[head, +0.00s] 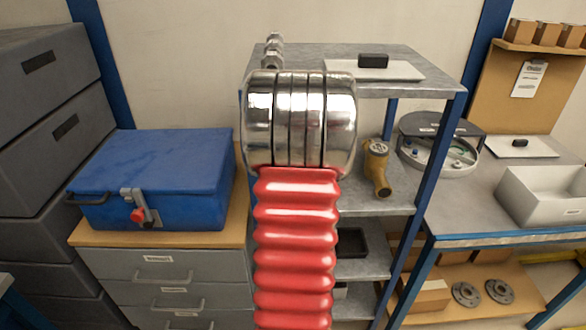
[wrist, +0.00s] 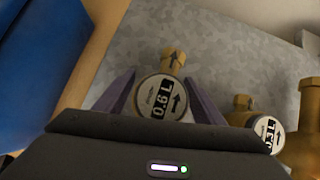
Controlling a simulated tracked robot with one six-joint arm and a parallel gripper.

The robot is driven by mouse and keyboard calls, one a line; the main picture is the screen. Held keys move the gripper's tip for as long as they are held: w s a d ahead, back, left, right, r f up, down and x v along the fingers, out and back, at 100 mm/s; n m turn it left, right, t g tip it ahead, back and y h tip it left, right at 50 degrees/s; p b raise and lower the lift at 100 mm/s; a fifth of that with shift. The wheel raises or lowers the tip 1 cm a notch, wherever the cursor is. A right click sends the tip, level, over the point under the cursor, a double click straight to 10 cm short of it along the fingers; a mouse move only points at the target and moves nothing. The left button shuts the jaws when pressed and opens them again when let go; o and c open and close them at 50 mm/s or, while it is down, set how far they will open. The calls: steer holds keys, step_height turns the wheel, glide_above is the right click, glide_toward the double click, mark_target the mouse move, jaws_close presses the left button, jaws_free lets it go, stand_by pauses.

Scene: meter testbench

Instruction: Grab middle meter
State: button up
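A brass meter with a round white dial reading 0.6 L (wrist: 160,100) stands between the two purple fingers of my gripper (wrist: 161,78) in the wrist view. The fingers are spread on either side of it, and I cannot tell whether they touch it. A second brass meter reading 0.3 L (wrist: 265,130) stands to the right, partly hidden by my gripper. Part of a third brass body (wrist: 308,115) shows at the right edge. In the head view one yellow meter (head: 377,167) is on the middle shelf; my arm hides the others and my gripper.
The grey metal shelf rack (head: 448,78) has a blue post at its right front corner. A blue toolbox (head: 152,178) stands on the wooden-topped drawer cabinet (head: 160,238) at left. At right, a workbench (head: 470,227) carries a round device (head: 437,150) and a white bin (head: 545,200).

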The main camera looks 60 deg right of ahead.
steer(key=c, duration=1.5)
steer(key=shift+r, duration=0.1)
jaws_close()
steer(key=shift+r, duration=0.1)
